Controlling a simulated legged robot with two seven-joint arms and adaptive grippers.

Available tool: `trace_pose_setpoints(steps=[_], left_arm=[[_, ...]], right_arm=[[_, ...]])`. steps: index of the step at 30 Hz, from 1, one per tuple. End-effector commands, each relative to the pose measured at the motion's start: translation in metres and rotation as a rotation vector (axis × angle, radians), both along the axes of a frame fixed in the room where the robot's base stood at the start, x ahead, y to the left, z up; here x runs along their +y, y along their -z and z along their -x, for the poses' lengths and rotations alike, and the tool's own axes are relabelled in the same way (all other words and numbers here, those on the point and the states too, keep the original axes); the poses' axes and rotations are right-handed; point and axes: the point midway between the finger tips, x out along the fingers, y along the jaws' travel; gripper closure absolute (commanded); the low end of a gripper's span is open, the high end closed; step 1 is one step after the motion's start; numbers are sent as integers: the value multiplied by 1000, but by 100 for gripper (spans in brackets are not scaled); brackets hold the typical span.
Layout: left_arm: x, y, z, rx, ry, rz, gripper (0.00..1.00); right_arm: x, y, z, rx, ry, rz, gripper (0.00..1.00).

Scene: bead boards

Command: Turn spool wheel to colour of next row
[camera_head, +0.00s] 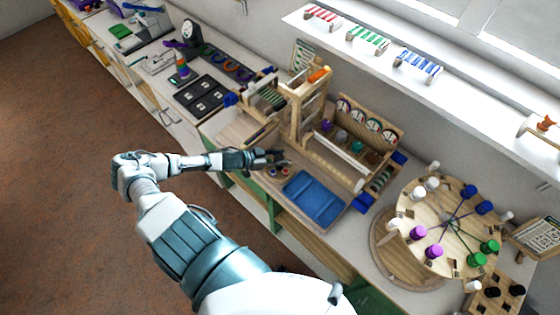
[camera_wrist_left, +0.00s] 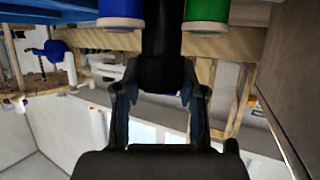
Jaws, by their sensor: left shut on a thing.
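The likely spool wheel is the round wooden disc (camera_head: 411,236) at the right of the head view. It carries white, blue, green and purple spools, with dark lines running out from its middle. My left gripper (camera_head: 277,159) is well left of this disc, over the bench by a small wooden piece with coloured rounds (camera_head: 275,172). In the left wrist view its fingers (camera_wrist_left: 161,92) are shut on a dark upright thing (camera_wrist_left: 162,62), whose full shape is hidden. A blue spool (camera_wrist_left: 121,12) and a green spool (camera_wrist_left: 207,12) show just beyond the fingers. My right gripper is out of view.
A blue tray (camera_head: 314,198) lies right of the gripper. A dark tray (camera_head: 202,97) lies farther left. A window shelf (camera_head: 350,45) runs above the bench.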

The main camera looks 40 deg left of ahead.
Motion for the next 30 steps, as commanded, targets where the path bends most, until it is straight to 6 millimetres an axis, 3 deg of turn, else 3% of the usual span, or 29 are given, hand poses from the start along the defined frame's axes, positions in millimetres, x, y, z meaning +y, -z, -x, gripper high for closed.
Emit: trace_pose_setpoints(steps=[6, 20, 21, 23, 24, 30], left_arm=[[2, 2, 0, 3, 41, -8, 95], [2, 0, 0, 2, 49, -6, 95], [2, 0, 0, 2, 49, -6, 52], [2, 0, 0, 2, 49, -6, 37], [2, 0, 0, 1, 50, -5, 34], [0, 0, -1, 0, 51, -4, 34]], right_arm=[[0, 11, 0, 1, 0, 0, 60], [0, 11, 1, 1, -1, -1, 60], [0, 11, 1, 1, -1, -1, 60], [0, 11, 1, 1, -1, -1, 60], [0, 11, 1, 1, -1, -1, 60], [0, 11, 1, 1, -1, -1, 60]])
